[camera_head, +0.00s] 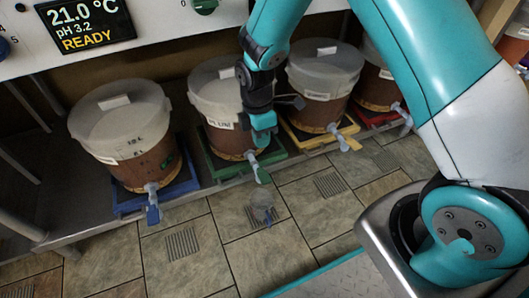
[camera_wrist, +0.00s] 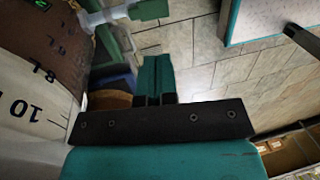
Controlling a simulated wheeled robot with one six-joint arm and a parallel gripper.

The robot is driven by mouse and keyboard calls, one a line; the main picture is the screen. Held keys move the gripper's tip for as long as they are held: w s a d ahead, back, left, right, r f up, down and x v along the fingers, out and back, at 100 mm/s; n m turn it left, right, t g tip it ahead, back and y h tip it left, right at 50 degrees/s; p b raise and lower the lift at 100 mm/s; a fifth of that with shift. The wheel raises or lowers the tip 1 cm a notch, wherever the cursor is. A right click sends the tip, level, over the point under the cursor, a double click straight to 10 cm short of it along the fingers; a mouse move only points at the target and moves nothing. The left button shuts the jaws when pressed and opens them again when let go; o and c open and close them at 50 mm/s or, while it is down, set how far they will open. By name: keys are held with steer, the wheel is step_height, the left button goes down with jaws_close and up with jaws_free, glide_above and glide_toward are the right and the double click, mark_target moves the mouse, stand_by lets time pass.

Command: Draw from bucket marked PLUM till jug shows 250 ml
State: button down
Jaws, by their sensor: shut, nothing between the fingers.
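The bucket whose label seems to read PLUM (camera_head: 208,110) is second from the left, on a green stand (camera_head: 222,168). Its pale tap with a green lever (camera_head: 261,174) juts out over the front edge. A small clear jug (camera_head: 262,207) is below that tap, over the tiled floor; its fill level is too small to read. My gripper (camera_head: 263,138) is in front of this bucket, above the tap, shut and empty. In the wrist view its teal fingers (camera_wrist: 156,75) are together beside a bucket wall with printed marks (camera_wrist: 40,95); a pale tap (camera_wrist: 108,14) shows at the top.
Other lidded buckets stand on blue (camera_head: 128,205), yellow (camera_head: 318,140) and red (camera_head: 375,122) stands along the low shelf. A display (camera_head: 85,25) reads 21.0 °C, pH 3.2, READY. The tiled floor (camera_head: 270,260) in front is mostly clear.

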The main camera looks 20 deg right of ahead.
mark_target(265, 180)
steer(key=f+b, duration=0.2)
steer(key=f, duration=0.2)
steer(key=s+f+b, duration=0.1)
steer(key=f+b, duration=0.1)
steer(key=f, duration=0.2)
steer(key=s+f+b, duration=0.1)
steer(key=f+b, duration=0.1)
steer(key=f, duration=0.2)
steer(key=shift+s+f, duration=0.15)
steer(key=shift+f, duration=0.15)
